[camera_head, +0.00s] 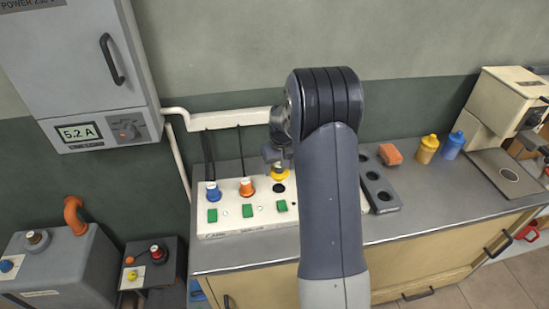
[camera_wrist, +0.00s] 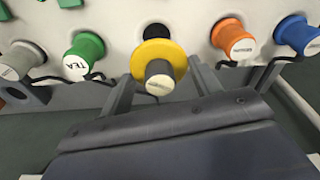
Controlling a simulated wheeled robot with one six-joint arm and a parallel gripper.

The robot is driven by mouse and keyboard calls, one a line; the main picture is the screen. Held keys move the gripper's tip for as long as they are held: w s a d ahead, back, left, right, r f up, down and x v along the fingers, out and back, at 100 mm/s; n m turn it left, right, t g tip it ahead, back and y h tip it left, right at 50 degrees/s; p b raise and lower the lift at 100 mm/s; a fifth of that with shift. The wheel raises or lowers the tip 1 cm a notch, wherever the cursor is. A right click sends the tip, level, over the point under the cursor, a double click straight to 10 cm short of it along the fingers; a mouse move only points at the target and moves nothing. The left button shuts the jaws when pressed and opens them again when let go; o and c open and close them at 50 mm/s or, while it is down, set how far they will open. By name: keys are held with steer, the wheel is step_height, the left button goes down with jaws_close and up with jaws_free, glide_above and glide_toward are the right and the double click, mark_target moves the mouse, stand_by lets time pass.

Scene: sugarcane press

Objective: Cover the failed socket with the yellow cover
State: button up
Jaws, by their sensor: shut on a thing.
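The yellow cover is a round yellow disc with a dark knob; it shows in the wrist view (camera_wrist: 152,53) and the head view (camera_head: 280,174). My gripper (camera_wrist: 160,76) is shut on it, with one finger on each side of the knob. In the head view my gripper (camera_head: 278,162) is over the white socket board (camera_head: 240,230). A dark round socket opening (camera_head: 279,188) shows just in front of the cover. In the wrist view this opening (camera_wrist: 155,31) is partly hidden behind the disc. I cannot tell whether the cover touches the board.
A blue plug (camera_head: 212,192) and an orange plug (camera_head: 246,187) stand left of the opening. In the wrist view a green plug (camera_wrist: 84,50) and a grey plug (camera_wrist: 22,58) stand on the other side. My arm hides the board's right part in the head view.

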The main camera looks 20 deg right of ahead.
mark_target(280, 168)
steer(key=shift+f+b, duration=1.65)
steer(key=shift+f, duration=1.2)
steer(key=shift+s+f+b, duration=0.1)
steer(key=shift+f+b, duration=0.5)
steer(key=shift+b, duration=0.1)
steer(key=o, duration=0.7)
steer(key=shift+s+r+p, duration=0.25)
steer(key=shift+r+p, duration=0.85)
steer(key=shift+r, duration=0.75)
steer(key=shift+s+r+p, duration=0.3)
steer(key=shift+r+p, duration=0.75)
steer(key=shift+r, duration=0.75)
steer(key=shift+s+r+p, duration=0.25)
steer(key=shift+r+p, duration=0.85)
steer(key=shift+r, duration=0.75)
steer(key=shift+f, duration=0.1)
